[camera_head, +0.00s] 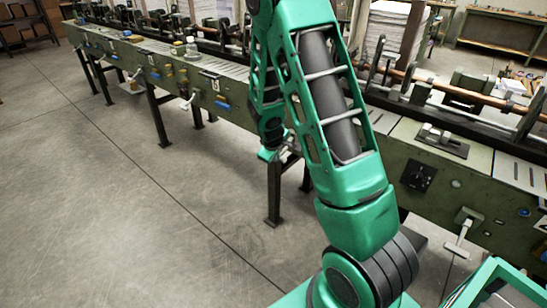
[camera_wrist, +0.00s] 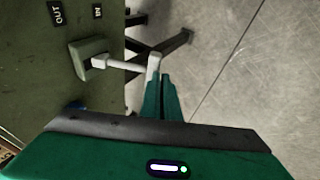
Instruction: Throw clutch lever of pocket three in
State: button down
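In the wrist view a clutch lever (camera_wrist: 120,65) sticks out to the right from a pale square mount (camera_wrist: 90,57) on the green machine side. Its upturned white end (camera_wrist: 153,68) is right at the tips of my gripper (camera_wrist: 164,78). The green fingers are together with only a thin dark line between them, and the lever is not between them. I cannot tell whether they touch it. "OUT" (camera_wrist: 57,13) and "IN" (camera_wrist: 98,12) labels are above the mount. In the head view my arm hides this lever, and no pocket number three is readable.
The long green gathering machine (camera_head: 120,55) runs from far left to near right. A plate reads 5 (camera_head: 210,82). Other white levers stick out at left (camera_head: 187,102) and right (camera_head: 463,238). Machine legs (camera_head: 273,193) stand below; the left floor (camera_head: 110,210) is clear.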

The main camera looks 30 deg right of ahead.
jog(key=shift+s+f, duration=0.1)
jog(key=a+v, duration=0.2)
jog(key=v, duration=1.1)
jog(key=shift+w, duration=0.3)
jog(key=shift+a, duration=0.1)
jog(key=s+r+m+g+y, duration=0.1)
jog(key=s+r+m, duration=0.2)
jog(key=s, duration=0.8)
jog(key=s+r+m+g+y, duration=0.2)
jog(key=s+r+m, duration=0.2)
jog(key=s, duration=0.6)
jog(key=s+r+m+g+y, duration=0.1)
jog(key=s+r+m+g, duration=0.1)
jog(key=s, duration=0.9)
jog(key=shift+s+r+m+y, duration=0.35)
jog(key=shift+r+m, duration=0.3)
jog(key=shift+m, duration=0.35)
